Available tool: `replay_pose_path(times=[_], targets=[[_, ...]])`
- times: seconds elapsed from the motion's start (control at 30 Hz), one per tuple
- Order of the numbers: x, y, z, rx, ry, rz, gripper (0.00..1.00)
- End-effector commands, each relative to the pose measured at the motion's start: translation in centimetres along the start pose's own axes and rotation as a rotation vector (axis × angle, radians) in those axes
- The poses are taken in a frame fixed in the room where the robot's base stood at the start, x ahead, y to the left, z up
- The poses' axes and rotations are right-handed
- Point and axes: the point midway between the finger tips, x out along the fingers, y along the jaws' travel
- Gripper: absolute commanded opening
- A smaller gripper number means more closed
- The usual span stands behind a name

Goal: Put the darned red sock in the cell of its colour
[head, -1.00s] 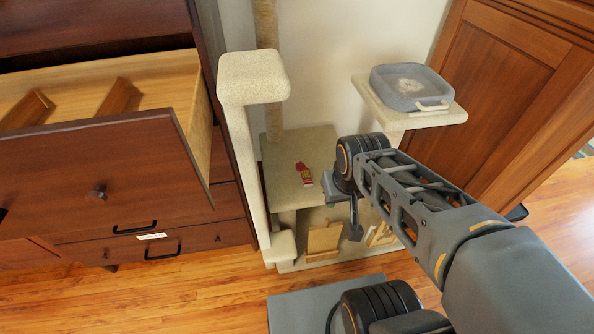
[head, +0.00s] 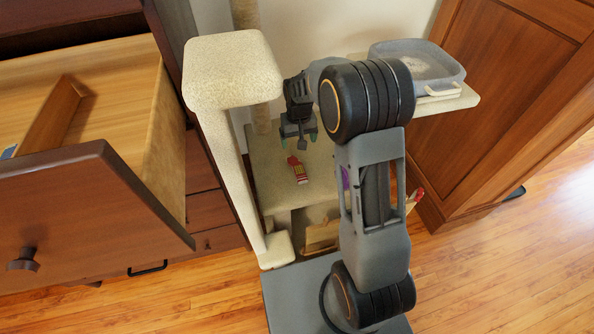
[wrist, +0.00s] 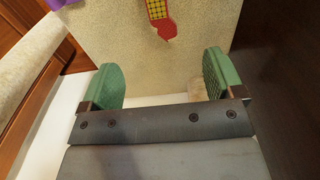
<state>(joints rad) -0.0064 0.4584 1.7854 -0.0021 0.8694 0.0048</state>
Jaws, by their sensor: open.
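The red sock (head: 298,170) with a yellow checked patch lies flat on the beige carpeted platform (head: 262,182) of the cat tree. It also shows at the top of the wrist view (wrist: 161,18), partly cut off by the picture edge. My gripper (head: 299,143) is open and empty, above the platform just behind the sock, its green fingers (wrist: 163,80) apart. The open drawer (head: 108,80) at the left has wooden dividers (head: 52,115). A bit of something blue (head: 8,152) shows at its left edge. Most of its cells are out of view.
A higher carpeted perch (head: 228,65) stands between the drawer and my gripper. A grey tray (head: 418,66) sits on another perch at the right. Something purple (head: 345,178) shows behind my arm. Wooden floor (head: 490,250) is clear at the right.

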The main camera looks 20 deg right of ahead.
Motion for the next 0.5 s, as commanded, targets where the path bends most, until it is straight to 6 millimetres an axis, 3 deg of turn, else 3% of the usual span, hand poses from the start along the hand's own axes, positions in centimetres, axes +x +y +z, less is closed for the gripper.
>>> replay_pose_path(times=[0.03,0.2,0.5], targets=[[1.4,0.0,-0.6,0.001,-0.011,0.0,0.87],[4.2,0.0,-1.6,0.002,-0.029,-0.001,0.87],[9.7,0.1,-1.6,0.003,-0.031,-0.001,0.87]])
